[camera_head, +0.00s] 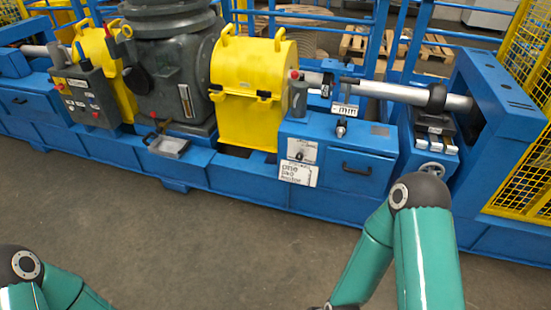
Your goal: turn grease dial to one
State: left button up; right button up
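A small dark dial knob (299,156) sits on a white plate on the front of the blue machine cabinet (330,190), right of the yellow cover. A white label (298,174) with black lettering hangs just below it. I take this to be the grease dial; its markings and setting are too small to read. My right arm bends in front of the machine, with its lower end cut off at the bottom edge. My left arm shows only at the bottom left corner. Both grippers are out of view, and both visible arm parts are apart from the dial.
A black handle (358,169) is on the cabinet right of the dial. A grey tray (168,146) and a control box (88,96) stand further left. A handwheel (431,169) is at the right. The grey floor (200,240) before the machine is clear.

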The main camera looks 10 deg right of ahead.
aim_at(300, 156)
jog(key=u, duration=0.25)
jog(key=i, duration=1.4)
jog(key=z, duration=1.25)
